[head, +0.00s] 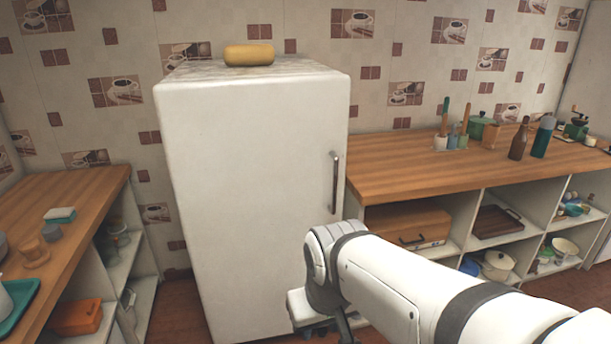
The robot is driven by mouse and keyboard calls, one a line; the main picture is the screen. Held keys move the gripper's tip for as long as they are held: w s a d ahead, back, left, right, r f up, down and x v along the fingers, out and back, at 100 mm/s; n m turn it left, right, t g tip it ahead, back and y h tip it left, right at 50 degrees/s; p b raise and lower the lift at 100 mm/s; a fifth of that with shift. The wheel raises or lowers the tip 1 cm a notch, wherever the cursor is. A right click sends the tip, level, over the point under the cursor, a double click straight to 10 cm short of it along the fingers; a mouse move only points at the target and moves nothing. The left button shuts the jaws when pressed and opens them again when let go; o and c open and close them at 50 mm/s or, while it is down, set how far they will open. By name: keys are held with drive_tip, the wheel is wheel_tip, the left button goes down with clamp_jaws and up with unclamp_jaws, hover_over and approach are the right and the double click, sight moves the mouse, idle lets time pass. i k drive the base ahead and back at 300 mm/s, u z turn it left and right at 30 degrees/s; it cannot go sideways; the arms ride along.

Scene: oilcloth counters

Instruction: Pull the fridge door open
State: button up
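The white fridge (240,130) stands upright against the tiled wall, and its door (250,200) looks closed. A vertical metal handle (335,182) is on the door's right side. My arm reaches in from the lower right, and its wrist is in front of the fridge's lower right part, below the handle. Only a dark part of my gripper (343,326) shows at the bottom edge, apart from the handle. Its fingertips cannot be made out, so I cannot tell whether it is open or shut.
A yellow bread-box-like object (249,55) lies on top of the fridge. A wooden counter (400,160) with bottles and open shelves adjoins on the right. Another wooden counter (85,190) is on the left. Some bare reddish floor (175,310) shows beside the fridge.

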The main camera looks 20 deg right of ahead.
sight(255, 163)
drive_tip(key=z, duration=0.15)
drive_tip(key=i, duration=1)
drive_tip(key=z, duration=0.05)
